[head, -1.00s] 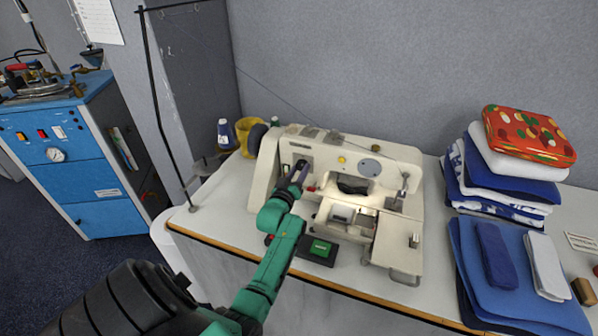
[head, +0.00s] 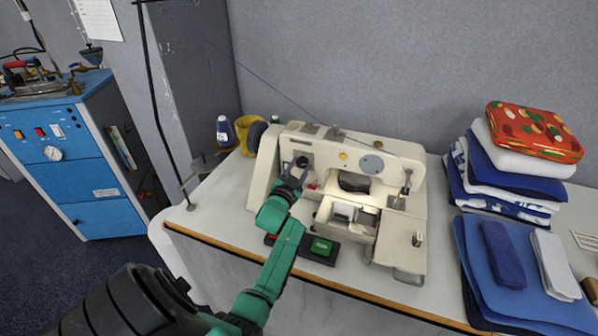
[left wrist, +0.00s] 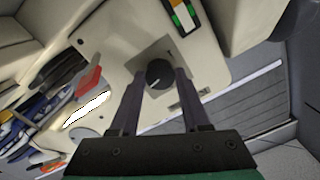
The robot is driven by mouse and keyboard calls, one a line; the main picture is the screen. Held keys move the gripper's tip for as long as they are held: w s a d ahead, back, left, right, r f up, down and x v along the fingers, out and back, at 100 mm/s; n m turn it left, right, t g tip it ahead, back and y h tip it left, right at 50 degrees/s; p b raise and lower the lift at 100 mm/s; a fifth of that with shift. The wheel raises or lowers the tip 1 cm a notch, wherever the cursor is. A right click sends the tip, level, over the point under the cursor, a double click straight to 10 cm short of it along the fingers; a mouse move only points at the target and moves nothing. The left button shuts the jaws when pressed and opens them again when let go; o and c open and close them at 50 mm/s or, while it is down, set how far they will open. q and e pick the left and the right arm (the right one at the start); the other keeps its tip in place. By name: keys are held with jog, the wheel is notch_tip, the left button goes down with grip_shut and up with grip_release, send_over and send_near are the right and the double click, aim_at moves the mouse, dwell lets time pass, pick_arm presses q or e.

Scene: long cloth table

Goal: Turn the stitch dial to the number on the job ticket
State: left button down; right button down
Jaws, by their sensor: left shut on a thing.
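A cream sewing machine (head: 345,148) stands on the table. Its dark round stitch dial (head: 302,161) is on the left part of the front face. The dial also shows in the left wrist view (left wrist: 159,73), as a black knob on a grey square plate with a light mark on it. My left gripper (head: 297,168) reaches the dial, with one dark finger on each side, and is shut on it. In the left wrist view the fingers (left wrist: 158,84) flank the knob. The dial's numbers are too small to read. I cannot make out a job ticket. My right gripper is out of view.
A dark switch box with a green button (head: 321,247) sits at the machine's front. Table edge is close.

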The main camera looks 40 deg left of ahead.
pick_arm(q)
jog(key=m, duration=0.1)
jog(key=m+b, duration=0.1)
jog(key=m, duration=0.1)
jog(key=m+b, duration=0.1)
jog(key=shift+r+m, duration=0.25)
jog(key=shift+m, duration=0.05)
jog(key=shift+r+m+b, duration=0.1)
jog(key=shift+m+b, duration=0.75)
jog(key=shift+m, duration=0.85)
jog(key=shift+a, duration=0.1)
jog(key=shift+c, duration=1.8)
grip_release()
jog(key=shift+w+f, duration=0.1)
jog(key=shift+f, duration=0.1)
jog(key=shift+f, duration=0.1)
